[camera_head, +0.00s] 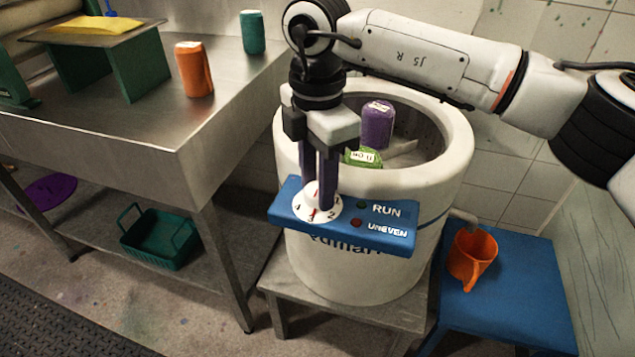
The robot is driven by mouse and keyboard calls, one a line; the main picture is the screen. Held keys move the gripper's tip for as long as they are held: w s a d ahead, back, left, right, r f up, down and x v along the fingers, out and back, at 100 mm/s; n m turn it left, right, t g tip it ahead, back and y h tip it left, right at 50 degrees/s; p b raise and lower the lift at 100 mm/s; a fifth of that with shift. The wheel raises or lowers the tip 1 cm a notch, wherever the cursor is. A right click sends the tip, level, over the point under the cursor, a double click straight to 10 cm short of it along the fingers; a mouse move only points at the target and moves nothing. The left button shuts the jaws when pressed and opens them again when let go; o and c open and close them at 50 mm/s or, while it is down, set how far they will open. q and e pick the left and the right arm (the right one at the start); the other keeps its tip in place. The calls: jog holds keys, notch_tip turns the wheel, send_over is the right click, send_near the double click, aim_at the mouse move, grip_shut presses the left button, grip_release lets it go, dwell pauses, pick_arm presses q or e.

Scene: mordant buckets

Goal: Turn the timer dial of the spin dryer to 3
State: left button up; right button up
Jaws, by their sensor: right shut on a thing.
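The white spin dryer (350,270) stands on a low grey stand, with a blue control panel (378,237) on its front. The white timer dial (301,212) is at the panel's left, with numerals around its edge, the 3 toward the front. Red marks show on the dial, but I cannot tell which number its pointer meets. My right gripper (318,184) points down from above, shut on the dial's knob. Its dark fingers hide the back of the dial. My left gripper is not in view.
The dryer's open drum holds a purple roll (377,126) and a green bundle (362,157). A steel table (120,135) with orange and teal rolls is at left. RUN and UNEVEN lamps appear unlit.

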jog(key=shift+r+m, duration=0.1)
jog(key=shift+m, duration=0.2)
jog(key=o, duration=1.1)
jog(key=shift+c, duration=0.2)
notch_tip(320, 180, up, 10)
jog(key=shift+p, duration=0.35)
jog(key=shift+r, duration=0.1)
